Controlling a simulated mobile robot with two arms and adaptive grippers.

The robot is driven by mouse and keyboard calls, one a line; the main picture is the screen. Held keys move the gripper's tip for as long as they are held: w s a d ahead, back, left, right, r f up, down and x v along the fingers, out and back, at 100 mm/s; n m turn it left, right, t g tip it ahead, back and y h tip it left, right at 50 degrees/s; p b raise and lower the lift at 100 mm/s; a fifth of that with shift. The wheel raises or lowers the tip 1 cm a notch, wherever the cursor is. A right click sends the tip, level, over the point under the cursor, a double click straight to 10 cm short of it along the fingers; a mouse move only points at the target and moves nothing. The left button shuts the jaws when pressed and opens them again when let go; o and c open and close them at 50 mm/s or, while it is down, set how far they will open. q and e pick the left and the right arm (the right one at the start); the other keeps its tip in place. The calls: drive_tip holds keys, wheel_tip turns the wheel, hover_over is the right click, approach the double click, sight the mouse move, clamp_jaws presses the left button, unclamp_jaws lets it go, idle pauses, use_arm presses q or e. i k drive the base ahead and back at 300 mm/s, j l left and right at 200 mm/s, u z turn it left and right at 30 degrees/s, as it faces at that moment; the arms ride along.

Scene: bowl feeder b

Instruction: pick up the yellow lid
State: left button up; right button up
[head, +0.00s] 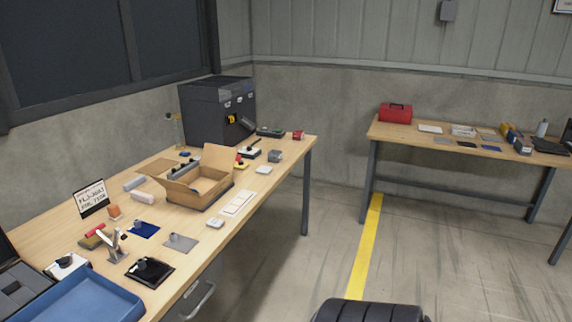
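I cannot make out a yellow lid for certain. A small yellow item with a red part (241,163) lies on the left workbench (262,190), just behind the open cardboard box (206,197). A yellow spot (231,119) also shows on the front of the dark cabinet (205,112) at the bench's far end. Both are too small to tell what they are. Neither of my grippers is in view.
A blue tray (82,302), a black dish (150,272) and several small parts crowd the near bench. A second bench (400,130) with a red toolbox (395,113) stands at the right. The floor between, with a yellow line (366,245), is clear.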

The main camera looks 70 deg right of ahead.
sight(241, 164)
drive_tip(key=z, duration=1.85)
drive_tip(key=k+u, duration=0.2)
drive_tip(key=u, duration=1.15)
drive_tip(key=i+l, duration=0.15)
drive_tip(key=l, duration=0.2)
drive_tip(key=i+l, duration=0.1)
drive_tip(key=l, duration=0.2)
drive_tip(key=i+l, duration=0.15)
drive_tip(key=l, duration=0.2)
drive_tip(key=i+l+u, duration=0.1)
drive_tip(key=l, duration=0.25)
drive_tip(key=i+l, duration=0.15)
drive_tip(key=l, duration=0.2)
